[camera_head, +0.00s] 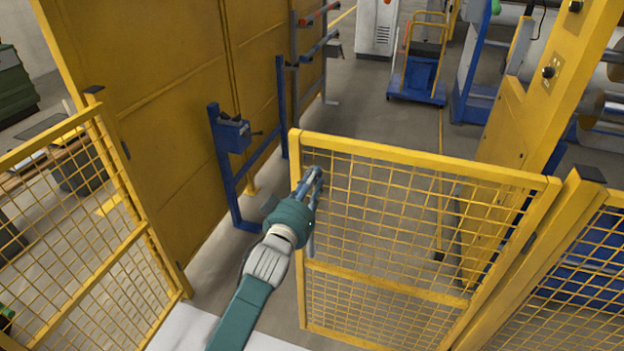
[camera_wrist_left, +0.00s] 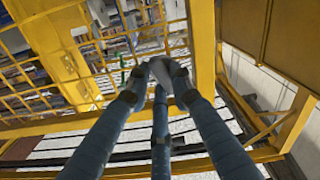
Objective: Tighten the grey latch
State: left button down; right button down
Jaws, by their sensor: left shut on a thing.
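My left gripper (camera_head: 314,186) is at the free left edge of a yellow mesh gate (camera_head: 420,157). In the left wrist view its blue-grey fingers (camera_wrist_left: 158,78) close on a small grey piece, the grey latch (camera_wrist_left: 160,67), beside the yellow gate post. The fingertips hide much of the latch, so its angle cannot be told. In the head view the latch is hidden behind the gripper. The gate stands swung away from the left fence, with a gap between them. My right gripper is not in view.
A yellow mesh fence (camera_head: 75,215) stands at the left. A blue stand with a box (camera_head: 232,134) is beyond the gap, by a yellow wall (camera_head: 165,70). A blue trolley (camera_head: 418,85) is farther back. Open grey floor lies behind the gate.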

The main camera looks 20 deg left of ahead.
pick_arm(q)
jog(key=shift+m, duration=1.4)
jog(key=c, duration=1.5)
grip_release()
jog(key=shift+c, duration=0.2)
jog(key=s, duration=1.2)
jog(key=shift+a, duration=0.15)
jog(key=shift+f, duration=0.1)
